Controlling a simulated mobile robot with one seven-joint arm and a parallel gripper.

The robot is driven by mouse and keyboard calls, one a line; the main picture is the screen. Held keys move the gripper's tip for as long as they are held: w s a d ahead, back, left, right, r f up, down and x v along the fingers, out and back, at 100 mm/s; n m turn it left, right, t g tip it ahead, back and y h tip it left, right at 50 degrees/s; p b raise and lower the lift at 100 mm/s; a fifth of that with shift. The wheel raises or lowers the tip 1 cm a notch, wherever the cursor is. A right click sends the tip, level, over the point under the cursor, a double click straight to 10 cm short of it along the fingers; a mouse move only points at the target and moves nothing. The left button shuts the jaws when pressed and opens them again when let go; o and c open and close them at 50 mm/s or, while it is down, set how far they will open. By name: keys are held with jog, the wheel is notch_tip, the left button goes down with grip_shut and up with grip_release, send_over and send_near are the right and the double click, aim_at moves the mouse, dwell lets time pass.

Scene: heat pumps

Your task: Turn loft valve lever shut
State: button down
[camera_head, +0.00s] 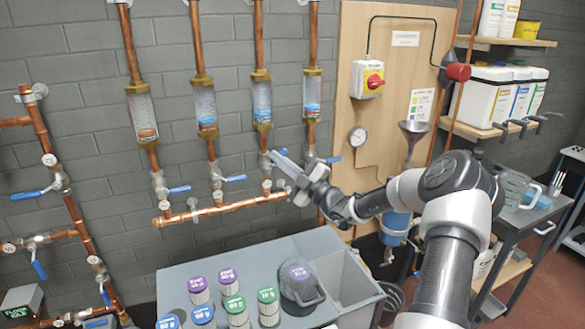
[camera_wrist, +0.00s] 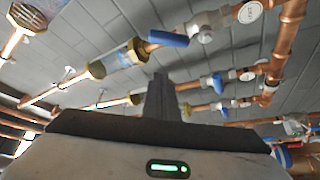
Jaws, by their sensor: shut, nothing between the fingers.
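Vertical copper pipes with sight glasses end in a row of valves with blue levers, above a horizontal copper manifold (camera_head: 215,210). Two of these levers, the left lever (camera_head: 180,189) and the second lever (camera_head: 236,178), point right. A rightmost lever (camera_head: 333,159) shows beside my gripper (camera_head: 281,160). My gripper is shut and empty in front of the third pipe's valve, and whether it touches a lever is unclear. In the wrist view, the dark closed fingers (camera_wrist: 158,97) rise among the pipes, below a near blue lever (camera_wrist: 168,38). The round tags are too small to read, so I cannot tell which is loft.
A grey bench (camera_head: 185,280) with several coloured-lid filter cartridges stands below the manifold. More blue-levered pipework (camera_head: 60,180) is at the left. A wooden panel (camera_head: 380,120) with a red-knob switch (camera_head: 368,79) and a gauge is behind my arm.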

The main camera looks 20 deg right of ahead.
jog(key=w, duration=0.1)
jog(key=w+d+f, duration=0.1)
jog(key=w+d, duration=0.1)
jog(key=shift+d+f, duration=0.1)
jog(key=shift+f, duration=0.15)
jog(key=shift+m, duration=0.3)
dwell(0.3)
